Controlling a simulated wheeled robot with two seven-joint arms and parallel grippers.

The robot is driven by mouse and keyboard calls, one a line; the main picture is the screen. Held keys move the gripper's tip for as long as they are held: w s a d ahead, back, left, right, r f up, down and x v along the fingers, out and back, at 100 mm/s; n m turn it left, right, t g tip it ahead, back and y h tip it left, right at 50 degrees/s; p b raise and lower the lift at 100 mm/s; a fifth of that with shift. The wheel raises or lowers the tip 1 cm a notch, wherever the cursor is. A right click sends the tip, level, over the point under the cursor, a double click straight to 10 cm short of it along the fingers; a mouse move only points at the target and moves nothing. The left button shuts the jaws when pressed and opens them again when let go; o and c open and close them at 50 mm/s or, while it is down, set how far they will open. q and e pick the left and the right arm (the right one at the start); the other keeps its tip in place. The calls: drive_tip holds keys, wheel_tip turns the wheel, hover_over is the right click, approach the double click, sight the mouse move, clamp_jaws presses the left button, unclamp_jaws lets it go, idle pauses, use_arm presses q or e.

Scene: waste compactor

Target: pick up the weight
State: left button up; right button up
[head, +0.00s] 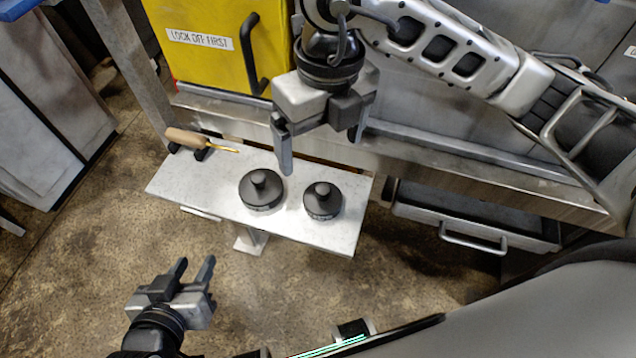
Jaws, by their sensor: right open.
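Two black disc weights with knobs on top stand upright on a pale shelf (175,182). The left weight (260,197) looks slightly larger than the right weight (322,207). My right gripper (322,153) points down from above, open and empty, over the back of the shelf. Its left fingertip shows between and behind the two weights, apparently touching neither. My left gripper (194,264) is lower left, in front of the shelf, with its fingers apart and nothing between them.
A wooden-handled tool (190,140) lies at the shelf's back left end. A yellow panel (205,50) with a black handle stands behind. A metal ledge (450,170) runs behind the shelf, with a grey drawer (475,226) to the right. Bare floor lies in front.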

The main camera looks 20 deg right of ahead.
drive_tip(key=d+f, duration=0.1)
hover_over(323, 188)
drive_tip(key=shift+h, duration=0.3)
drive_tip(key=f, duration=0.8)
drive_tip(key=shift+s+d+f, duration=0.15)
drive_tip(key=shift+s+d, duration=0.05)
drive_tip(key=shift+s, duration=0.15)
drive_tip(key=shift+w+a+f, duration=0.1)
drive_tip(key=shift+w+f, duration=0.05)
drive_tip(key=shift+f, duration=1.4)
drive_tip(key=shift+w+a+f, duration=0.1)
drive_tip(key=shift+w+f, duration=0.05)
drive_tip(key=shift+f, duration=1.4)
drive_tip(key=c, duration=1.4)
